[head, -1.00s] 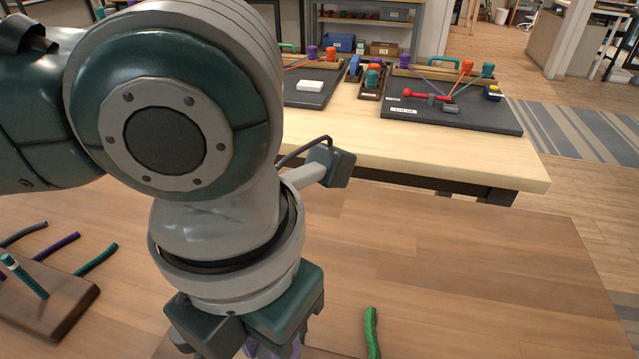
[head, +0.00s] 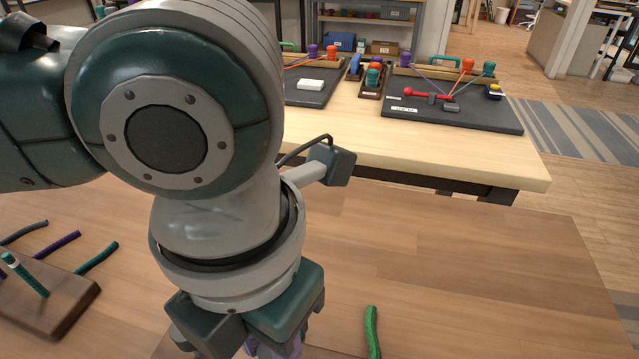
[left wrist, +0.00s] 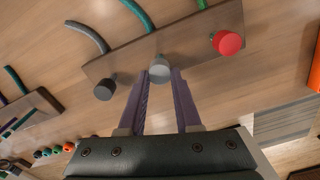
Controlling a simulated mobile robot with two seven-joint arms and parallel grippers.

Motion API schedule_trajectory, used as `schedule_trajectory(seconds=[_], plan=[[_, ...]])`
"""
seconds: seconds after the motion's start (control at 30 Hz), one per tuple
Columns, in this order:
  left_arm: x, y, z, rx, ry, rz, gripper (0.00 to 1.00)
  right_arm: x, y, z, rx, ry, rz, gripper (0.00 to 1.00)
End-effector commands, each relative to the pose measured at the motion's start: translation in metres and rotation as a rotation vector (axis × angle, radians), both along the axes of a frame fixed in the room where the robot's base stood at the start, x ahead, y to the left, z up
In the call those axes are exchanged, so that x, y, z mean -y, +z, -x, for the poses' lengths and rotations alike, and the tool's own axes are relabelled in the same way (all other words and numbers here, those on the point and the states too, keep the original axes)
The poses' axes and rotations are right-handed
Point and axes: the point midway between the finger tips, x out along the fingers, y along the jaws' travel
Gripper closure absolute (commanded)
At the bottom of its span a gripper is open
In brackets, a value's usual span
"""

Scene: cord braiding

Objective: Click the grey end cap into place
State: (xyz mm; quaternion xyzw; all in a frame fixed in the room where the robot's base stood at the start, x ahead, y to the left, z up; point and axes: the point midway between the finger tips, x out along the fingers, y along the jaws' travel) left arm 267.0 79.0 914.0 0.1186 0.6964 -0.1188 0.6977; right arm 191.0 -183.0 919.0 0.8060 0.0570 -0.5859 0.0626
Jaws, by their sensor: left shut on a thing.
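My left gripper (head: 272,348) reaches down at the bottom of the head view, its purple fingertips cut off by the frame edge. In the left wrist view the left gripper (left wrist: 160,76) is shut on a light grey cap (left wrist: 159,69), which sits between the fingertips at the edge of a wooden board (left wrist: 195,50). A dark grey cap (left wrist: 104,90) is to its left and a red cap (left wrist: 227,43) to its right. A grey cord (left wrist: 87,36) and a teal cord (left wrist: 138,14) run to the board. I cannot tell whether the held cap is fully seated. My right gripper is not in view.
A green cord (head: 372,332) lies right of my gripper. A wooden block (head: 55,305) with several cords stands at the left. The wooden table (head: 480,270) is clear at the right. A pale bench (head: 450,165) with dark boards stands behind.

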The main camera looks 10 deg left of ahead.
Motion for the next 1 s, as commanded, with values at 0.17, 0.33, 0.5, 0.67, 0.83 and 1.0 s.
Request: schedule_trajectory(seconds=[0.17,0.33,0.5,0.67,0.83,1.0], plan=[[0.0,-0.004,0.0,0.0,0.0,0.0,1.0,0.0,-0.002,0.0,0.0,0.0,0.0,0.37],[0.0,-0.007,0.0,-0.001,0.0,0.0,1.0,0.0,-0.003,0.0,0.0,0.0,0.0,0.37],[0.0,-0.011,0.0,-0.001,0.0,0.0,1.0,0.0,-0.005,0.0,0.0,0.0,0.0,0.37],[0.0,-0.014,0.0,-0.001,-0.001,-0.001,1.0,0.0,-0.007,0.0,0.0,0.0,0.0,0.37],[0.0,-0.018,0.0,-0.001,-0.001,0.0,1.0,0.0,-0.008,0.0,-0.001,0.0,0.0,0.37],[0.0,-0.016,0.0,0.0,-0.001,0.0,0.66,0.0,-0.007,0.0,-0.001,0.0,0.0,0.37]])
